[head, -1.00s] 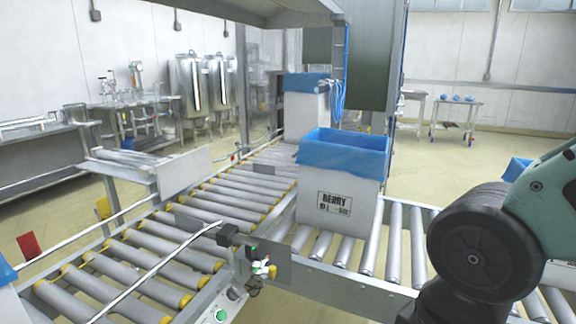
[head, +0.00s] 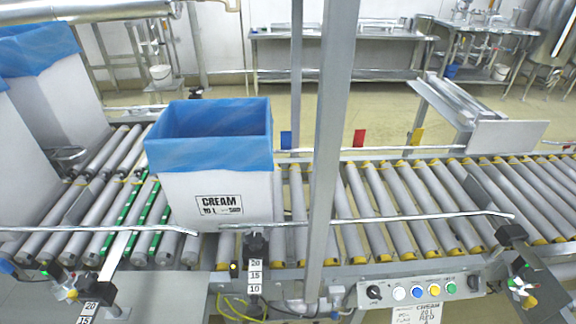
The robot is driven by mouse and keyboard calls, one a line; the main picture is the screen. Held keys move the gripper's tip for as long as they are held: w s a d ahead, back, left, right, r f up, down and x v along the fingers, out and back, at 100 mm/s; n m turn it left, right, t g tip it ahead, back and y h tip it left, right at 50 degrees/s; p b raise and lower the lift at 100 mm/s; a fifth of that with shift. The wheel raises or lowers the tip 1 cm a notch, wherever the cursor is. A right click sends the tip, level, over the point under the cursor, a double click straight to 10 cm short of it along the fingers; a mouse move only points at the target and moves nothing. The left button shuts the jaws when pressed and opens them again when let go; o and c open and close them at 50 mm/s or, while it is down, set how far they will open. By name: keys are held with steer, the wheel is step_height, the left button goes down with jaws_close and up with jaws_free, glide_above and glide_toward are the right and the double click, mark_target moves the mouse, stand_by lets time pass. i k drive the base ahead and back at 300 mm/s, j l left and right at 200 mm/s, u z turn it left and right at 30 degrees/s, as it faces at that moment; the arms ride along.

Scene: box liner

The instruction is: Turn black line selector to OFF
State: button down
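A control panel (head: 425,291) is fixed to the near side of the roller conveyor, right of centre. A black rotary knob (head: 374,292) is at its left end, and a second dark knob (head: 473,282) is at its right end. My gripper is not in view.
A white box marked CREAM with a blue liner (head: 208,140) stands on the rollers. A grey upright post (head: 332,150) rises left of the panel. A sign (head: 416,313) hangs below the panel. Sensor brackets (head: 515,240) and guide rails line the near edge.

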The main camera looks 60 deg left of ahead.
mark_target(373, 293)
steer(key=u, duration=1.75)
steer(key=z, duration=0.4)
